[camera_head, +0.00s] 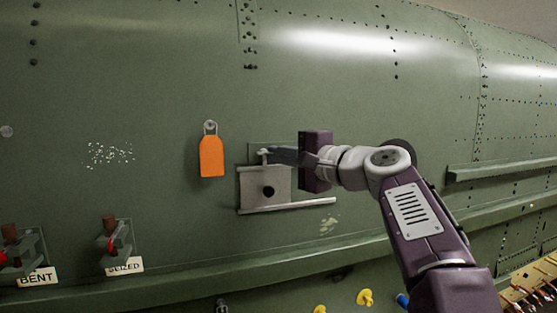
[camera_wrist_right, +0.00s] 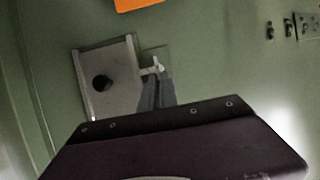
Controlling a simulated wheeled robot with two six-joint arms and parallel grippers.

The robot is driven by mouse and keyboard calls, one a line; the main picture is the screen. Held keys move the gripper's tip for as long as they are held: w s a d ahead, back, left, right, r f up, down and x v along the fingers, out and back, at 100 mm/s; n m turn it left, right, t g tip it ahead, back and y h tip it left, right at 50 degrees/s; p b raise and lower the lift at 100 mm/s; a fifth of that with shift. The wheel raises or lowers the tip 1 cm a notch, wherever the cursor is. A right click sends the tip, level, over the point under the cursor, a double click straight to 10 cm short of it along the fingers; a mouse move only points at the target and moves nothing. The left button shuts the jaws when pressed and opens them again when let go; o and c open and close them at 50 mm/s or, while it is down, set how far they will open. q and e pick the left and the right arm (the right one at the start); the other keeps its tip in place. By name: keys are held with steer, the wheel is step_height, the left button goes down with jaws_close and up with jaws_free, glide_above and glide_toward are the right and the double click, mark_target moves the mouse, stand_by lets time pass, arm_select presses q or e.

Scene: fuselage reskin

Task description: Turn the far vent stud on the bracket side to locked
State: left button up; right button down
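A small pale T-shaped vent stud (camera_head: 263,153) stands at the top edge of a square grey plate (camera_head: 254,188) on the green fuselage skin. The plate has a dark round hole. The stud also shows in the right wrist view (camera_wrist_right: 153,69), at the plate's upper right corner. My right gripper (camera_head: 272,155) reaches it from the right, with its slim grey fingers close together. In the wrist view the fingertips (camera_wrist_right: 157,78) meet at the stud's handle and partly hide it. No lock marking is readable. My left gripper is not in view.
An orange tag (camera_head: 211,157) hangs left of the plate. A pale ledge (camera_head: 290,206) runs under it. Fittings labelled BENT (camera_head: 37,277) and SEIZED (camera_head: 124,266) are at lower left. Yellow (camera_head: 366,297) and blue (camera_head: 402,300) pieces lie at the bottom. A green rail (camera_head: 200,286) crosses below.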

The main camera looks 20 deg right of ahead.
steer(key=shift+f, duration=0.1)
stand_by(0.4)
steer(key=c, duration=1.6)
jaws_free()
steer(key=shift+s, duration=0.1)
steer(key=b+v, duration=0.4)
steer(key=v, duration=0.5)
steer(key=shift+s+d, duration=0.1)
